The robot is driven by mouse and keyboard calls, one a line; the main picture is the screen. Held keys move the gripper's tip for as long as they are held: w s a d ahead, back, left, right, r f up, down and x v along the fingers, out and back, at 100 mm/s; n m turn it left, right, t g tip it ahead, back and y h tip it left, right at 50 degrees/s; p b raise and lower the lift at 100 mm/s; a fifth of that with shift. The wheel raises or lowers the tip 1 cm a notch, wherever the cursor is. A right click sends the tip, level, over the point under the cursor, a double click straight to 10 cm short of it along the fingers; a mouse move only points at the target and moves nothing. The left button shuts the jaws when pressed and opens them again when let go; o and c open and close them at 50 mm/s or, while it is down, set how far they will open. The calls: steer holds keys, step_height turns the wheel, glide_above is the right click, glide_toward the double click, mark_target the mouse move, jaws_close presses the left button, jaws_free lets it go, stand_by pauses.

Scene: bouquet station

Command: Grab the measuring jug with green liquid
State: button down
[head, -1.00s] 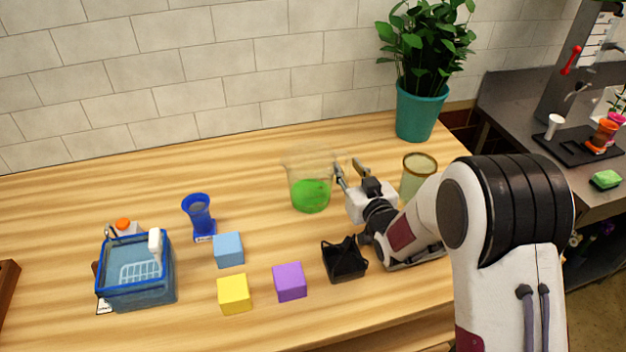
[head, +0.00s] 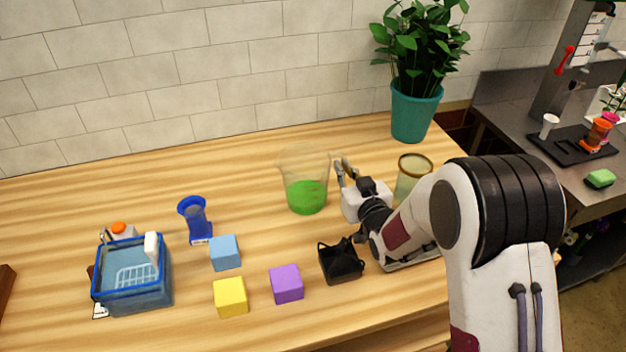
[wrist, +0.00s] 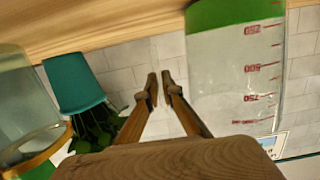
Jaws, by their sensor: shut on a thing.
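The clear measuring jug (head: 307,197) stands upright on the wooden table, its lower part filled with green liquid. In the wrist view the jug (wrist: 235,75) fills the right side, with red graduation marks and the green liquid at the top edge. My gripper (head: 342,165) is at the jug's right side in the head view. In the wrist view my gripper's fingers (wrist: 160,88) are close together just left of the jug wall. They are shut on the jug, at its side; the gripped part is clear and hard to make out.
A gold-rimmed glass vessel (head: 413,178) stands close right of my gripper. A plant in a teal pot (head: 414,112) is behind it. A black basket (head: 341,262), a purple cube (head: 287,284) and a blue basket (head: 133,290) are nearer the front.

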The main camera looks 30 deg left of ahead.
steer(key=shift+r, duration=0.2)
stand_by(0.4)
steer(key=shift+r, duration=4.95)
